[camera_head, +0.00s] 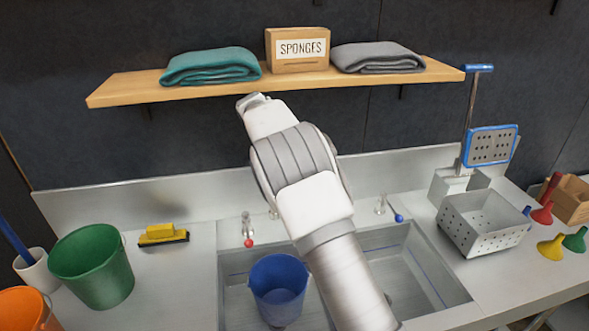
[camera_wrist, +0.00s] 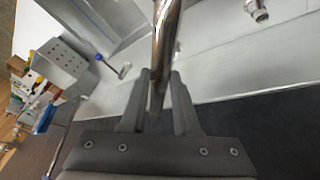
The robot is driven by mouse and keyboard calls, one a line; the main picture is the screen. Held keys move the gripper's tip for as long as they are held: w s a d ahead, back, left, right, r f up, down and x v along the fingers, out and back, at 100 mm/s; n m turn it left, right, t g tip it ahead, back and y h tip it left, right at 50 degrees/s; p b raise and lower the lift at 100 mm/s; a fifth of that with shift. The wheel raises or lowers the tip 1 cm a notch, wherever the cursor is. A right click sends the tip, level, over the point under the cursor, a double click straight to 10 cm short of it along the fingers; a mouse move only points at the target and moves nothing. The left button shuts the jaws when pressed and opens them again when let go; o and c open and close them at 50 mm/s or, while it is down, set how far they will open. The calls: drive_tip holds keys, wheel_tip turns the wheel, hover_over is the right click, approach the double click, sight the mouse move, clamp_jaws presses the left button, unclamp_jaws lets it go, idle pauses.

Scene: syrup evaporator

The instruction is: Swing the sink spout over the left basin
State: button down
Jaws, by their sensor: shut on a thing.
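The sink spout (camera_wrist: 166,40) is a shiny metal tube that runs up from between my fingers in the wrist view. My gripper (camera_wrist: 160,88) is shut on it, with one dark finger on each side. In the head view my arm covers the spout and my gripper. The left basin (camera_head: 236,292) holds a blue bucket (camera_head: 278,290) just left of my arm. The right part of the sink (camera_head: 428,268) shows to the right of my arm. Where the spout's outlet points cannot be told.
A red-knobbed tap (camera_head: 248,228) and a blue-knobbed tap (camera_head: 390,208) stand behind the sink. A green bucket (camera_head: 92,266) and a yellow brush (camera_head: 162,234) are on the left counter. A perforated metal basket (camera_head: 482,228) is on the right. A shelf (camera_head: 130,90) hangs above.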

drive_tip(key=shift+a+r, duration=0.1)
drive_tip(key=shift+a, duration=0.05)
idle(0.4)
drive_tip(key=c, duration=0.7)
unclamp_jaws()
drive_tip(key=shift+w, duration=0.1)
drive_tip(key=shift+o, duration=0.2)
drive_tip(key=v, duration=1.7)
drive_tip(key=shift+a, duration=0.15)
drive_tip(key=shift+r, duration=0.1)
